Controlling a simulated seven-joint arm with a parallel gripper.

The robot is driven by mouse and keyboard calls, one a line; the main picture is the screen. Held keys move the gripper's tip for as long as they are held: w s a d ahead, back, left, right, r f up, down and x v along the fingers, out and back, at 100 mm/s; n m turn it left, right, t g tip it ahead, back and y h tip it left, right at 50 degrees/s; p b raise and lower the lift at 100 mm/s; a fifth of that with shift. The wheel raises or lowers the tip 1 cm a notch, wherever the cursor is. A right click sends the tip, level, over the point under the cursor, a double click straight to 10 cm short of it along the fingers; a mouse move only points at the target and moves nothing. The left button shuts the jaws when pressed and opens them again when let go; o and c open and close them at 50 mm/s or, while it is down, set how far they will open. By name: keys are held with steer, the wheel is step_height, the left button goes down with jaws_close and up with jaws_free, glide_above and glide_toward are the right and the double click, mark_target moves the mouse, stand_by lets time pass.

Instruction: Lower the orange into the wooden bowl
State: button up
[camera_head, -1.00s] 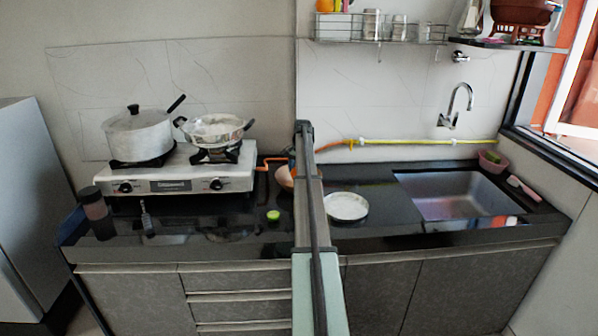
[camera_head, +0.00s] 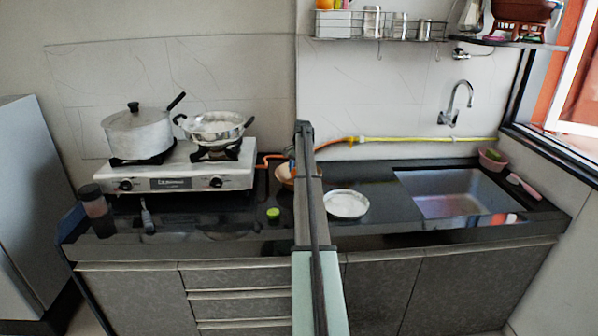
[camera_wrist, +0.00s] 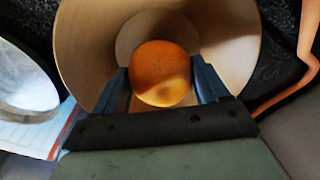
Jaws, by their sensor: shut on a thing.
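The orange (camera_wrist: 160,72) is between the two blue fingers of my gripper (camera_wrist: 162,88) in the wrist view. My gripper is shut on it. The wooden bowl (camera_wrist: 235,35) is round and light brown, and it lies behind and around the orange in that view. The orange appears over the bowl's middle; I cannot tell whether it touches the bottom. My arm hides the gripper and the orange there.
A white plate (camera_head: 346,204) lies right of my arm; its edge shows in the wrist view (camera_wrist: 25,80). An orange hose (camera_wrist: 290,92) runs close beside the bowl. A green item (camera_head: 273,213) lies left on the counter. The stove (camera_head: 180,178) and sink (camera_head: 458,194) flank this area.

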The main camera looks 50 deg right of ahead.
steer(key=shift+f, duration=0.55)
stand_by(0.4)
stand_by(0.4)
steer(key=o, duration=1.1)
steer(key=shift+o, duration=0.2)
step_height(320, 180, up, 14)
steer(key=s, duration=0.1)
steer(key=shift+s+f, duration=0.15)
steer(key=shift+s, duration=0.05)
